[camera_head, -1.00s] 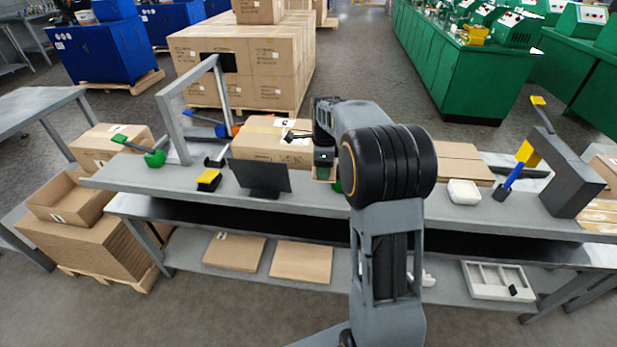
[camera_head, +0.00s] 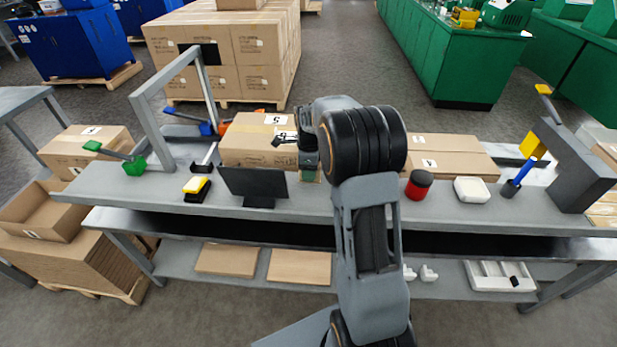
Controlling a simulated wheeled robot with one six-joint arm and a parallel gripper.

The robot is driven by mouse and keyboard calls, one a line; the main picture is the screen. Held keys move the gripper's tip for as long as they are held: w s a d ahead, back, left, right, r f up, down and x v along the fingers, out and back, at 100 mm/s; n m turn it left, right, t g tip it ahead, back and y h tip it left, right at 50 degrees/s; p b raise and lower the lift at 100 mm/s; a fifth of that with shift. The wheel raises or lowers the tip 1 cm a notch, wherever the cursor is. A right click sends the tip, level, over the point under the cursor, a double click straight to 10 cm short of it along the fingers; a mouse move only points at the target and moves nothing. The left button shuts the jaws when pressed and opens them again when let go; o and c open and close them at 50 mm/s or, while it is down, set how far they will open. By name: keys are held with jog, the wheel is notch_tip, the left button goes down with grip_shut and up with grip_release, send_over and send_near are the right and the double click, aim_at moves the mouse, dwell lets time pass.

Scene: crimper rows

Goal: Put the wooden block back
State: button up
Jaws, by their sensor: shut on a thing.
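My gripper (camera_head: 308,163) points down over the worktable (camera_head: 345,203), just left of my arm's big black joint. Only a little of the block shows below the fingers. The fingers are small and partly hidden by my own wrist. I cannot tell whether the block touches the tabletop.
A black monitor (camera_head: 256,185) and a yellow-black item (camera_head: 197,188) stand left of my gripper. A red-black can (camera_head: 419,184), a white box (camera_head: 471,190) and a blue-handled tool (camera_head: 521,178) stand right. Cardboard boxes (camera_head: 254,147) sit behind.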

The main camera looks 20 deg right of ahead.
jog(key=shift+f, duration=1.5)
jog(key=shift+f, duration=0.15)
